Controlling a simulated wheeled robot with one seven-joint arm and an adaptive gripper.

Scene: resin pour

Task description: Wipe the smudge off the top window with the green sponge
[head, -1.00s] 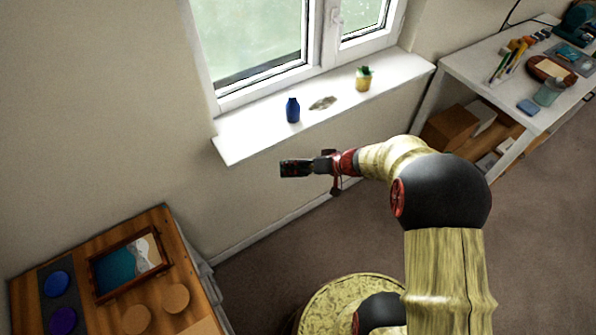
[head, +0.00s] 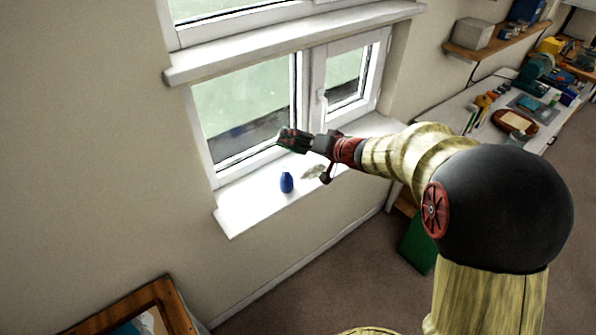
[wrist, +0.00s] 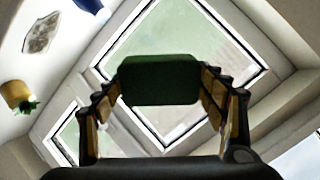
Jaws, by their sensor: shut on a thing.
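My gripper (head: 292,140) is shut on the green sponge (wrist: 160,80), which spans the space between its fingers in the wrist view. In the head view the gripper is in front of the lower window (head: 245,100), above the sill; the sponge is small and dark there. The top window (head: 200,10) shows only as a strip at the upper edge of the head view, above a white ledge. I cannot make out a smudge on its visible part. The wrist view faces the lower window's panes (wrist: 185,55).
On the lower sill (head: 240,210) stand a blue bottle (head: 287,182) and a pale, flat, irregular object (head: 313,171). A yellow pot (wrist: 18,95) shows in the wrist view. The white upper ledge (head: 290,40) juts out above my gripper. A cluttered desk (head: 470,110) stands right.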

